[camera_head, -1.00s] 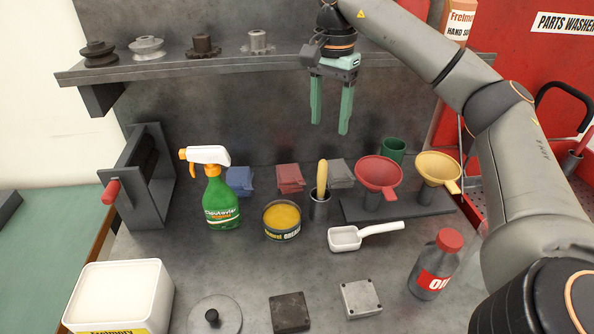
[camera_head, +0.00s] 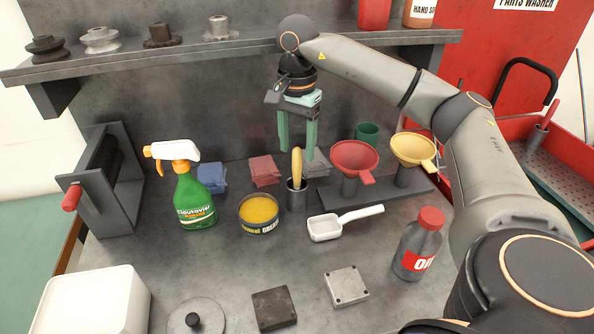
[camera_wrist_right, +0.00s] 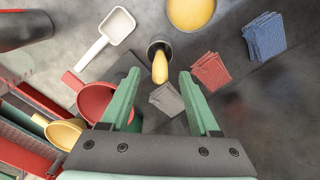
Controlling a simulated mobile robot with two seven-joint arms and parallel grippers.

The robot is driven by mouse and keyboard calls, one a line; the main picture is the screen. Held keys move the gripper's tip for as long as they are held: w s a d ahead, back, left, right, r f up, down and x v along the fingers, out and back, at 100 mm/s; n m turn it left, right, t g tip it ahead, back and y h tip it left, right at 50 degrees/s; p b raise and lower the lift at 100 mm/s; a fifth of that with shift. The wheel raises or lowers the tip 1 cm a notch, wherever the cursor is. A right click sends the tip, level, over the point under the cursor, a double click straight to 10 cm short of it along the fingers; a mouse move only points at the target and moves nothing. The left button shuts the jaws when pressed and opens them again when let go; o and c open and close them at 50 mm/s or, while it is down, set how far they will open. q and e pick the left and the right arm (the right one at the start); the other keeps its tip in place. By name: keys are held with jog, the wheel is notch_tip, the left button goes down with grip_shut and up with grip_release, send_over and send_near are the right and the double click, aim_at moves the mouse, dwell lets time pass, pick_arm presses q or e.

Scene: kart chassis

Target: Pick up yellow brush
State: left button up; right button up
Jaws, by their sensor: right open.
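The yellow brush (camera_head: 297,166) stands upright in a small dark metal cup (camera_head: 296,197) on the grey bench; only its yellow handle shows, and its lower end is hidden in the cup. In the right wrist view the brush (camera_wrist_right: 160,68) lies ahead of the fingertips, about midway between them. My right gripper (camera_head: 297,150) points down with its green fingers apart, above and behind the brush in the head view. The right gripper (camera_wrist_right: 158,78) is open and empty in the wrist view. My left gripper is not in view.
A yellow grease tin (camera_head: 259,215) and a green spray bottle (camera_head: 193,200) stand left of the cup. The red funnel (camera_head: 354,160) and yellow funnel (camera_head: 414,150) are to its right. A white scoop (camera_head: 326,228) lies in front. The shelf (camera_head: 250,44) runs above.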

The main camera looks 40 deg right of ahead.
aim_at(297, 179)
notch_tip(297, 179, down, 2)
jog(key=shift+f, duration=0.15)
grip_shut()
dwell(0.5)
